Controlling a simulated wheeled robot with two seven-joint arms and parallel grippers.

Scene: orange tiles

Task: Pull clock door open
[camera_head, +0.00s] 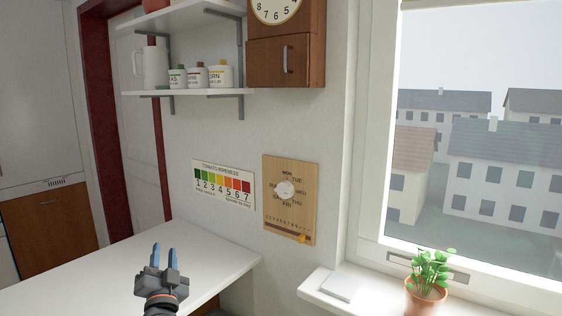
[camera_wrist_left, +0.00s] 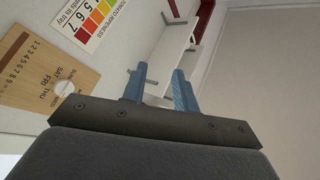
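The wooden wall clock (camera_head: 300,60) hangs at the top of the head view. Its dial (camera_head: 276,8) is cut off by the upper edge. Below the dial is a brown door with a vertical metal handle (camera_head: 286,59), and the door looks closed. My left gripper (camera_head: 164,256) is low in the head view, above the white table, well below and left of the clock. Its two blue fingers stand apart with nothing between them. They also show apart in the left wrist view (camera_wrist_left: 158,88), where the clock is not seen. My right gripper is not in view.
Two white shelves (camera_head: 190,92) on brackets hold jars and a pitcher left of the clock. A ripeness chart (camera_head: 223,185) and a wooden calendar board (camera_head: 290,199) are on the wall. A potted plant (camera_head: 428,280) stands on the right sill by the window.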

